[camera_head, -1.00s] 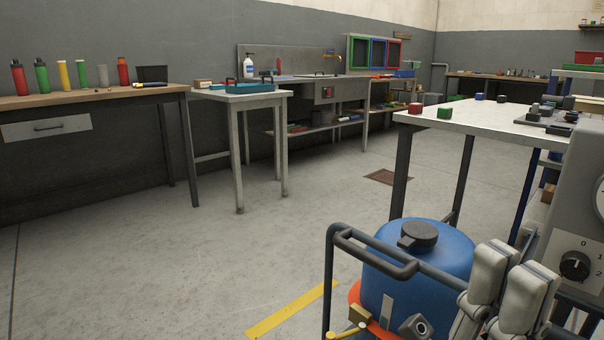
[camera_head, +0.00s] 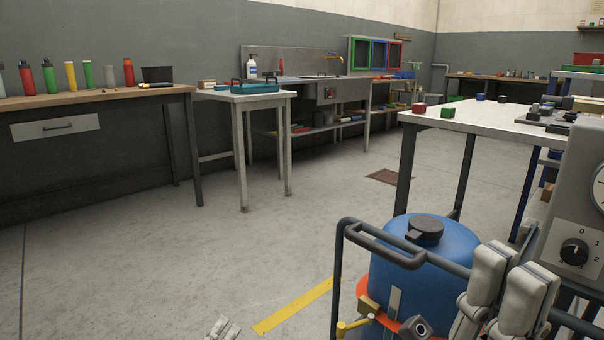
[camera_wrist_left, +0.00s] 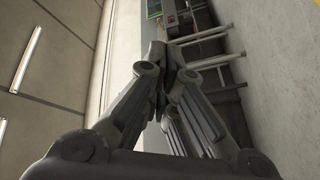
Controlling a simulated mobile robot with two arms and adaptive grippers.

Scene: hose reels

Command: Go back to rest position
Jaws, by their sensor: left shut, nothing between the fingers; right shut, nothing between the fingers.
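My left gripper (camera_head: 222,328) shows only as light grey finger parts at the bottom edge of the head view. In the left wrist view its fingers (camera_wrist_left: 160,65) come together, shut and empty, with floor, wall and tables behind them. My right gripper (camera_head: 503,290) is at the lower right of the head view, its pale grey fingers in front of the blue tank's right side. It holds nothing that I can see. The blue tank (camera_head: 445,250) with a black cap stands behind a dark handle frame (camera_head: 345,270).
A grey panel with a dial (camera_head: 574,253) stands close on the right. A white table (camera_head: 470,118) with small blocks is behind the tank. A wooden bench (camera_head: 90,98) with bottles and a small table (camera_head: 248,97) stand left. The floor between has free room.

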